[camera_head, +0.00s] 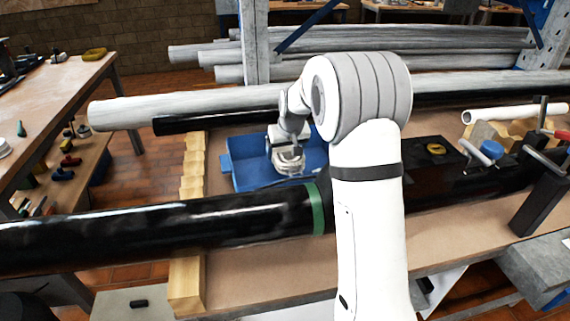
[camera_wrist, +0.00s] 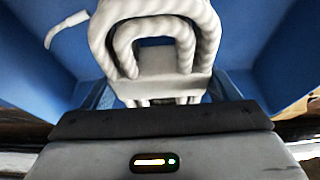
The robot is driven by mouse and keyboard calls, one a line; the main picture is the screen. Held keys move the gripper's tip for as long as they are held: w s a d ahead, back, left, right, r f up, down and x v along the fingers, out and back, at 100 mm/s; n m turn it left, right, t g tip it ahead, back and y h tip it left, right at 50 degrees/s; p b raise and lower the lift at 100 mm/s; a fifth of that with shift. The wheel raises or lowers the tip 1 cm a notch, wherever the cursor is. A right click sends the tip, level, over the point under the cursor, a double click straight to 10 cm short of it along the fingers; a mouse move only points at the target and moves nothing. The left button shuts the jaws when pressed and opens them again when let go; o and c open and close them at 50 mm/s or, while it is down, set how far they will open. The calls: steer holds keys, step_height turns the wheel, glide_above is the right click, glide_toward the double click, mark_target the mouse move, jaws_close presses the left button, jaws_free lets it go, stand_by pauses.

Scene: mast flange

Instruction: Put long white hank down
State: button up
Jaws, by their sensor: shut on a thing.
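The long white hank (camera_wrist: 207,35) is a looped, twisted white rope. In the wrist view it fills the top middle, right at the jaws of my gripper (camera_wrist: 158,98). My gripper is shut on the hank. A blue bin (camera_wrist: 285,60) lies around and behind the hank in that view. In the head view my gripper (camera_head: 288,160) is over the blue bin (camera_head: 232,170), and the hank there is small and mostly hidden by the gripper. I cannot tell whether the hank touches the bin floor.
A black pipe with a green band (camera_head: 318,208) runs across the bench (camera_head: 270,262) in front of the bin. Grey pipes (camera_head: 195,103) lie behind it. Clamps (camera_head: 540,185) stand at the right. A white end (camera_wrist: 66,27) shows inside the bin in the wrist view.

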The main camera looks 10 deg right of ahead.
mark_target(290, 157)
steer(key=shift+f, duration=2.45)
steer(key=shift+f, duration=0.1)
steer(key=o, duration=1)
steer(key=shift+s+r, duration=0.15)
steer(key=shift+r, duration=0.45)
steer(key=v, duration=1.1)
steer(key=shift+s, duration=0.1)
